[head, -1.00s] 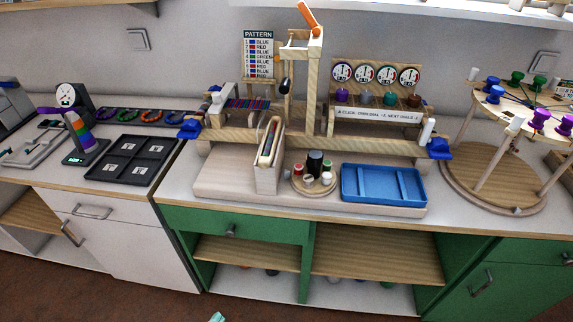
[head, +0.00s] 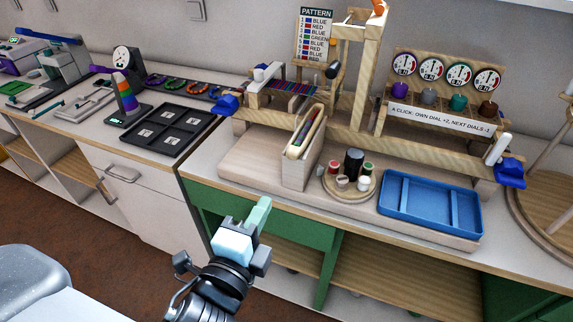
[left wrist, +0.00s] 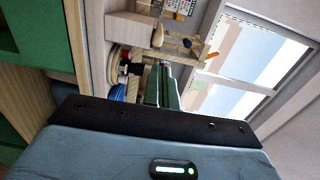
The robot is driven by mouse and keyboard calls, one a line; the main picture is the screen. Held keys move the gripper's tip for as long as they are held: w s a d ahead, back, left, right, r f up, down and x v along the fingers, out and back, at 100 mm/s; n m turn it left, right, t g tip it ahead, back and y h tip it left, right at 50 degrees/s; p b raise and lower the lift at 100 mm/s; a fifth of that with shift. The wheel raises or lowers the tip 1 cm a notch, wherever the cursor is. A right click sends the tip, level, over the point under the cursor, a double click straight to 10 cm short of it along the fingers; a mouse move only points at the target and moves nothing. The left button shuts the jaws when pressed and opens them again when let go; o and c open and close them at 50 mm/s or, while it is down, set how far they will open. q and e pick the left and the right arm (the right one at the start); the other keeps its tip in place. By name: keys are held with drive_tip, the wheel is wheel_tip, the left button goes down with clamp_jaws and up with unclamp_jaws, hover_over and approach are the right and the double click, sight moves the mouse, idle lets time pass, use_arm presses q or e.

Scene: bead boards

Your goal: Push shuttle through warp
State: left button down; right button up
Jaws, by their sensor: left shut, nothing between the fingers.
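The wooden bead loom (head: 345,118) stands on the counter, with striped red and blue warp threads (head: 292,88) at its left end. An upright wooden holder (head: 296,170) in front of it has a slim piece with coloured strands (head: 306,132) in its top; I cannot tell whether this is the shuttle. My left gripper (head: 263,207) is shut and empty, in front of the counter edge and apart from the holder. In the left wrist view its green fingers (left wrist: 164,88) lie close together, with wooden parts beyond. My right gripper is out of view.
A round tray of spools (head: 340,190) and a blue tray (head: 432,225) sit right of the holder. A black compartment tray (head: 168,131) lies left. The pattern card (head: 315,35) and dials (head: 445,72) stand behind. Green drawers (head: 265,222) are below the counter edge.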

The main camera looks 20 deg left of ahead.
sight(291, 156)
use_arm(q)
drive_tip(key=w, duration=1.2)
drive_tip(key=shift+p, duration=0.4)
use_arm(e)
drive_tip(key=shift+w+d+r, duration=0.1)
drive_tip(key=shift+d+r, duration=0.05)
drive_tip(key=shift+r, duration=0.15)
